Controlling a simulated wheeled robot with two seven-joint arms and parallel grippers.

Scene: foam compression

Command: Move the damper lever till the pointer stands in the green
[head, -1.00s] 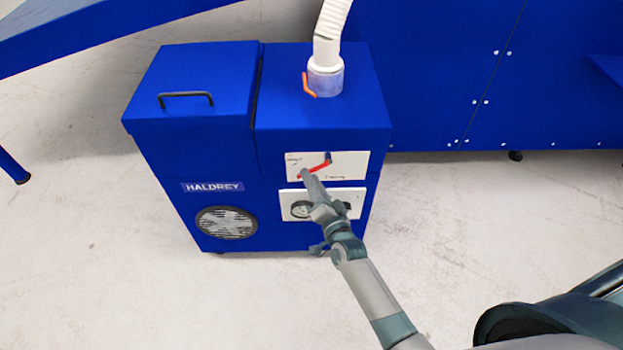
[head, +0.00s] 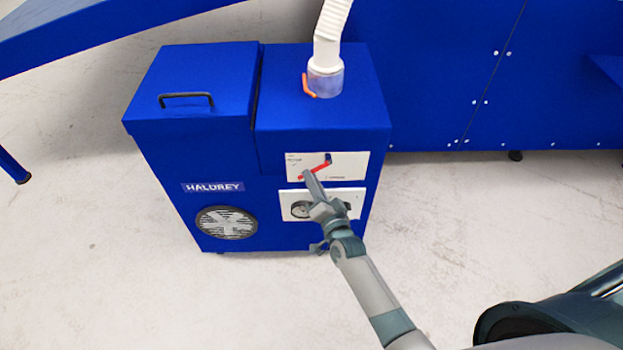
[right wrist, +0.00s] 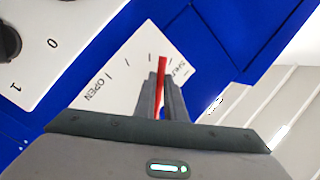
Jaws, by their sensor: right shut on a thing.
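The red damper lever (head: 317,169) slants down to the left from its pivot on the upper white panel (head: 355,165) of the blue machine. My right gripper (head: 306,174) is shut on the lever's lower left end. In the right wrist view the red lever (right wrist: 162,70) stands between the two fingertips (right wrist: 161,90), near the SHUT end of the tick marks; OPEN lies to its left. My left gripper is not in view.
The machine (head: 218,150) has a handled lid and a round fan grille (head: 226,222). A white hose (head: 331,25) rises from a collar with an orange handle (head: 308,86). A black knob (right wrist: 8,42) is beside the lever panel in the right wrist view. Floor in front is clear.

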